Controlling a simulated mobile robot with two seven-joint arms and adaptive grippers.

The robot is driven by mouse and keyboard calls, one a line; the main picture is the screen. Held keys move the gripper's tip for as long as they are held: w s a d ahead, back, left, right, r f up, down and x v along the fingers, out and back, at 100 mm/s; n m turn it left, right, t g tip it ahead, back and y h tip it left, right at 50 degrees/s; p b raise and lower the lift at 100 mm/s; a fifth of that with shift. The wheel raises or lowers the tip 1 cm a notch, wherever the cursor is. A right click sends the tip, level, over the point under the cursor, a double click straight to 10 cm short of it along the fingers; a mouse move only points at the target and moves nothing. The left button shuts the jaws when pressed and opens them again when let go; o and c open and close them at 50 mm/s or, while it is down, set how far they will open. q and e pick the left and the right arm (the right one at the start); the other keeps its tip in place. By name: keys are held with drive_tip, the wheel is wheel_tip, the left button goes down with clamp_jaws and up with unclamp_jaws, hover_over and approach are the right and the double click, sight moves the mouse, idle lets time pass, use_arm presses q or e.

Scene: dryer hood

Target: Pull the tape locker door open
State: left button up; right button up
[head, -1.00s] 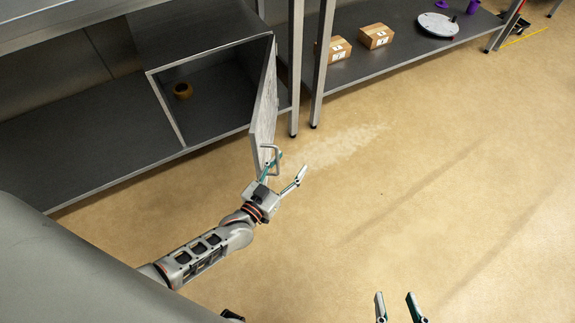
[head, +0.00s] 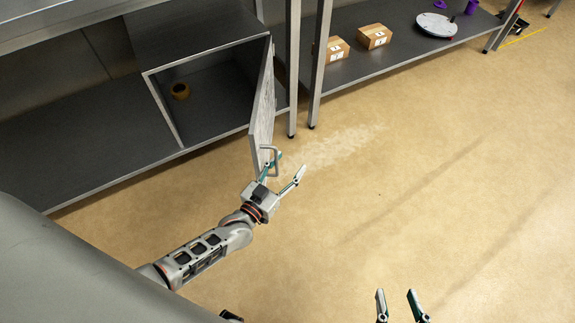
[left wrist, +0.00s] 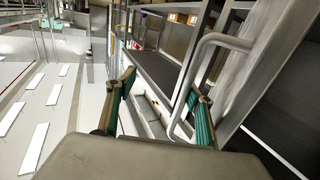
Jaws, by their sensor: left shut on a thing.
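The tape locker (head: 163,112) is an open-fronted metal box under the bench. Its grey door (head: 262,108) stands swung wide open at the box's right side. A roll of tape (head: 180,91) sits inside. My left gripper (head: 289,163) is at the door's front edge, by the bent-bar handle (head: 276,160). In the left wrist view the handle (left wrist: 188,85) has its bar between my left gripper's fingers (left wrist: 160,105), close to the right-hand finger. The fingers look spread apart around it. My right gripper (head: 400,305) is open and empty at the bottom edge.
A steel leg (head: 320,65) stands just right of the door. A low shelf (head: 400,45) behind it holds cardboard boxes (head: 374,37) and a round white device (head: 437,25). The tan floor (head: 400,180) right of the door is clear.

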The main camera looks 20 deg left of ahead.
use_arm(q)
drive_tip(key=shift+w+a+r, duration=0.2)
drive_tip(key=shift+w+r, duration=0.2)
drive_tip(key=shift+w, duration=0.05)
drive_tip(key=shift+w+a+r, duration=0.15)
drive_tip(key=shift+w+r, duration=0.25)
drive_tip(key=shift+w, duration=0.05)
use_arm(e)
drive_tip(key=shift+s, duration=0.2)
drive_tip(key=shift+w+r, duration=0.2)
drive_tip(key=shift+w, duration=0.15)
use_arm(q)
drive_tip(key=o, duration=0.6)
drive_tip(key=shift+w+d+f, duration=0.1)
drive_tip(key=shift+w, duration=0.05)
drive_tip(key=shift+c, duration=0.2)
drive_tip(key=shift+w+f, duration=0.15)
drive_tip(key=shift+c, duration=1.3)
drive_tip(key=shift+d, duration=0.15)
use_arm(e)
drive_tip(key=shift+w+f, duration=0.1)
drive_tip(key=shift+f, duration=0.2)
